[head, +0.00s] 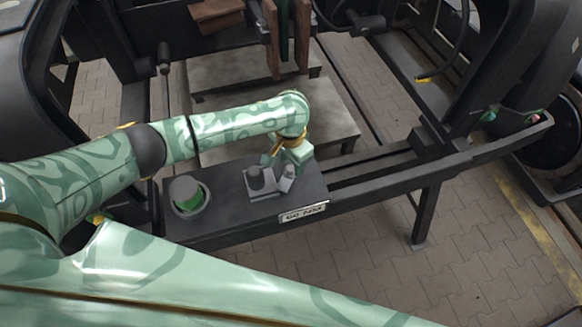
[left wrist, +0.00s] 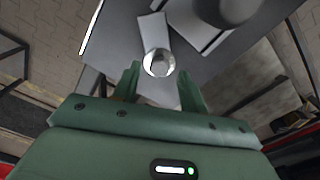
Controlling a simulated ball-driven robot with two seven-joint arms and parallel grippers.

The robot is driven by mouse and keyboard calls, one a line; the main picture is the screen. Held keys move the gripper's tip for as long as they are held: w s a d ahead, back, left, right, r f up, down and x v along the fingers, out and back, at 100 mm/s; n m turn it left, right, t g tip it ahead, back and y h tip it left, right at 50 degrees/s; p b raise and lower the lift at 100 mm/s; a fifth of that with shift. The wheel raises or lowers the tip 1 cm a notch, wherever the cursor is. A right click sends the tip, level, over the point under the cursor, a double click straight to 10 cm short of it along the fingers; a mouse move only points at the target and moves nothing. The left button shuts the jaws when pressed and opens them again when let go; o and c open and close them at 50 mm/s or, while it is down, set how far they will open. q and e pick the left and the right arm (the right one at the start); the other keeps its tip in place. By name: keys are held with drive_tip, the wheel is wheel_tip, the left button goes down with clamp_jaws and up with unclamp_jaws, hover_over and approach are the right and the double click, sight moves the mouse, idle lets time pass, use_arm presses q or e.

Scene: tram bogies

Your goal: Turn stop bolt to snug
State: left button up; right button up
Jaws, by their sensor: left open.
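My left gripper (head: 284,163) hangs over the dark bench plate, just right of a dark round stud. In the left wrist view its two green fingers (left wrist: 159,72) are open. A shiny round bolt head (left wrist: 159,63), which looks like the stop bolt, shows between and slightly beyond the fingertips. I cannot tell whether the fingers touch it. In the head view a small grey metal piece (head: 287,180) shows under the gripper. The dark round stud (head: 255,177) stands on a light metal base beside it. My right gripper is not in view.
The dark bench plate (head: 225,217) carries a green and grey cylinder (head: 187,193) in a ring at its left and a nameplate (head: 303,212) on its front edge. Dark rails (head: 440,165) run right. Stepped grey slabs (head: 240,75) and brown plates (head: 272,40) stand behind.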

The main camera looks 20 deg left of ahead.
use_arm(q)
drive_tip(key=shift+f, duration=0.8)
clamp_jaws()
drive_tip(key=shift+r, duration=0.2)
drive_tip(key=m+p, duration=0.3)
drive_tip(key=p, duration=0.1)
drive_tip(key=shift+r, duration=0.1)
drive_tip(key=shift+m+p, duration=0.3)
drive_tip(key=shift+m, duration=0.4)
drive_tip(key=shift+f+m, duration=0.3)
drive_tip(key=shift+m, duration=0.2)
